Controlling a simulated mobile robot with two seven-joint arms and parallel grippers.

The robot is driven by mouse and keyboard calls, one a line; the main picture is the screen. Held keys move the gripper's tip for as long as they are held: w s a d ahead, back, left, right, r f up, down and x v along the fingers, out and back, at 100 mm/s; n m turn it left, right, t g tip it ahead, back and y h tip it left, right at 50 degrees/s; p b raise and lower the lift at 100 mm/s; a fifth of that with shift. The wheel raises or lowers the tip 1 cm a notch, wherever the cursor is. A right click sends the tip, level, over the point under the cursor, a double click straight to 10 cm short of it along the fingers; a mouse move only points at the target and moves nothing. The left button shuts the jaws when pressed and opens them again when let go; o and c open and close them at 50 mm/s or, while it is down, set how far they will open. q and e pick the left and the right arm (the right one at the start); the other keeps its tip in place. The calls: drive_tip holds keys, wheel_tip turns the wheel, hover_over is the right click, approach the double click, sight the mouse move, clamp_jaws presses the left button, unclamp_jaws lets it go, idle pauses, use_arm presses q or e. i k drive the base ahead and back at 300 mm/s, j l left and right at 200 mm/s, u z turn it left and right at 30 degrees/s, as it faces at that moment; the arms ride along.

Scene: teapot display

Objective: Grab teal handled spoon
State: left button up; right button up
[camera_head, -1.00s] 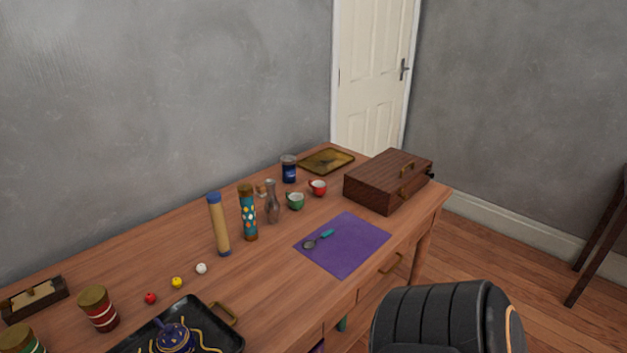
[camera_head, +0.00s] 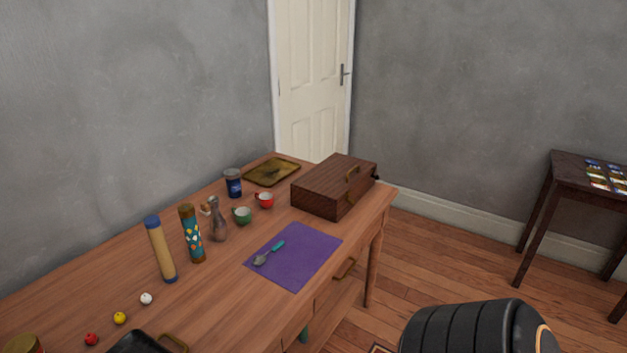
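The teal handled spoon (camera_head: 269,253) lies on a purple mat (camera_head: 305,261) near the front edge of the wooden table. Its dark metal bowl points to the lower left and its teal handle to the upper right. Nothing covers it. A black segmented part of my own body shows at the bottom right, apart from the table. Neither of my grippers can be seen.
A brown wooden case (camera_head: 333,186) stands behind the mat. A green cup (camera_head: 242,215), red cup (camera_head: 265,200), glass bottle (camera_head: 218,222) and patterned cylinder (camera_head: 193,235) stand left of the mat. A side table (camera_head: 570,172) stands at the right.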

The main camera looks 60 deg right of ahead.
sight(260, 260)
drive_tip(key=i+l+z, duration=0.1)
drive_tip(key=z, duration=1.4)
drive_tip(key=i+l, duration=0.15)
drive_tip(key=l, duration=0.2)
drive_tip(key=i+l, duration=0.15)
drive_tip(key=l, duration=0.25)
drive_tip(key=i+l, duration=0.1)
drive_tip(key=l, duration=0.25)
drive_tip(key=i+l, duration=0.15)
drive_tip(key=l, duration=0.25)
drive_tip(key=i+l+u, duration=0.1)
drive_tip(key=l+u, duration=0.15)
drive_tip(key=u, duration=0.15)
drive_tip(key=l+u, duration=0.25)
drive_tip(key=u, duration=0.15)
